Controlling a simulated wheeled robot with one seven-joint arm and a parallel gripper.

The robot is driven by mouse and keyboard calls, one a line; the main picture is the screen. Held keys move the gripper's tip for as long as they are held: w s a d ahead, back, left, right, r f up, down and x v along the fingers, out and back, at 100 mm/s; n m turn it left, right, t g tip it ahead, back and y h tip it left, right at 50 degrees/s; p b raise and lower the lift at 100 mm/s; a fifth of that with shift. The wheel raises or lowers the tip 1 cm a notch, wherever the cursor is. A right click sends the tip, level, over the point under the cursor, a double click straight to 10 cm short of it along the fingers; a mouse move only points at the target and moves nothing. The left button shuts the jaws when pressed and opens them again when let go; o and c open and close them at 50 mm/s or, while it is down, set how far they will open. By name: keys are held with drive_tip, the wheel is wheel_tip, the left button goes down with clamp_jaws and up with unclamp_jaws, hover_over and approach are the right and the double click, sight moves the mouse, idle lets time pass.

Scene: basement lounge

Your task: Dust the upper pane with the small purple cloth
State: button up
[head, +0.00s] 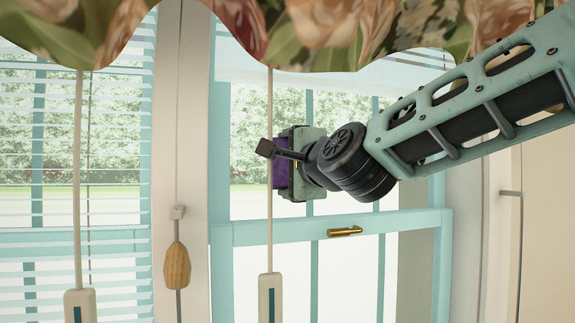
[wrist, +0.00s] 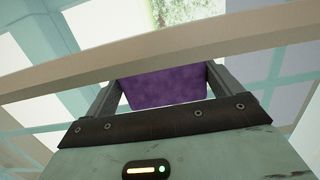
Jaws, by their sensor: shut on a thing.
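The small purple cloth (head: 282,171) is held in my gripper (head: 284,165) in the head view. In the wrist view the cloth (wrist: 165,88) fills the space between the two fingers of my gripper (wrist: 165,85), which is shut on it. The upper pane (head: 250,130) is behind the gripper, in the teal sash window. The gripper is in front of the pane's left-middle part, above the sash rail. I cannot tell whether the cloth touches the glass.
A beige wand (head: 270,110) hangs just left of the gripper; a beige bar (wrist: 200,55) crosses before the cloth in the wrist view. A floral valance (head: 330,30) hangs above. A brass latch (head: 345,231) sits on the rail. A wooden pull (head: 177,266) hangs left.

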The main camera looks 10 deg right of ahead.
drive_tip(key=shift+x, duration=0.95)
